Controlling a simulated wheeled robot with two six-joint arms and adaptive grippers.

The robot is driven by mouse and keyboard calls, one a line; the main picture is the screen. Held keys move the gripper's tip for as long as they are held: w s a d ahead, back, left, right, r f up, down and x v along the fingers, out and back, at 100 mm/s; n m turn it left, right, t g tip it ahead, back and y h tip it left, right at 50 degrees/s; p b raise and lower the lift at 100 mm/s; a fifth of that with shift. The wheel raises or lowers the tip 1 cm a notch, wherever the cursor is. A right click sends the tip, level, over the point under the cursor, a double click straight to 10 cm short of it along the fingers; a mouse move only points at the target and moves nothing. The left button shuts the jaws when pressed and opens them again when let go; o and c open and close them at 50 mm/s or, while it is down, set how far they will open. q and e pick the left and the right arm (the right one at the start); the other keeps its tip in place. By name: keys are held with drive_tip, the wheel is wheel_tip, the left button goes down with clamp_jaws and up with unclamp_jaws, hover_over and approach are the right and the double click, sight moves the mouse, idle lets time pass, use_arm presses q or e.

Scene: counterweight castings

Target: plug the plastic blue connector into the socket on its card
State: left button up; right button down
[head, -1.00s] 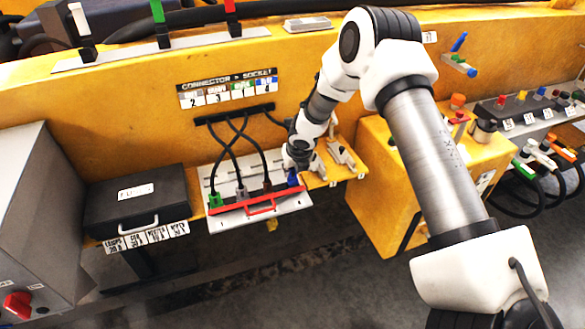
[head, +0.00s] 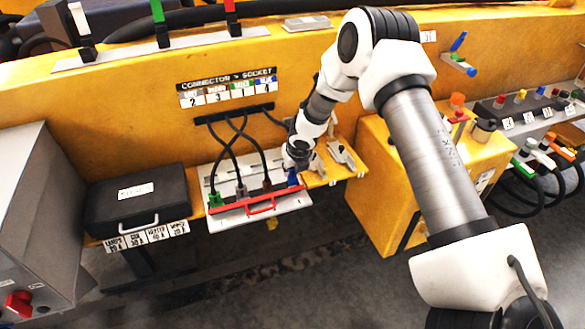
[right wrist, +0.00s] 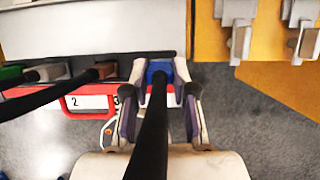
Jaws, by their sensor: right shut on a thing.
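The blue connector (head: 293,177) is at the right end of the white socket plate (head: 285,219), by the red bar (head: 262,206). My right gripper (head: 297,163) is shut on it from above. In the right wrist view the blue connector (right wrist: 159,69) sits between the two fingers (right wrist: 159,85), its black cable running toward the camera. Its lower end is hidden, so I cannot tell whether it is in a socket. The card (head: 228,90) on the yellow wall pairs connector colours with numbers; blue appears above 4. My left gripper is not in view.
Green (head: 215,199), grey (head: 241,191) and brown (head: 267,186) connectors stand in a row left of the blue one, with black cables rising behind. A black case (head: 137,200) lies left of the plate. Metal brackets (head: 341,156) lie to the right.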

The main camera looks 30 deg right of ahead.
drive_tip(key=shift+f+b, duration=1)
drive_tip(key=shift+f, duration=0.35)
drive_tip(key=c, duration=0.8)
unclamp_jaws()
drive_tip(key=shift+c, duration=0.2)
drive_tip(key=v, duration=1.2)
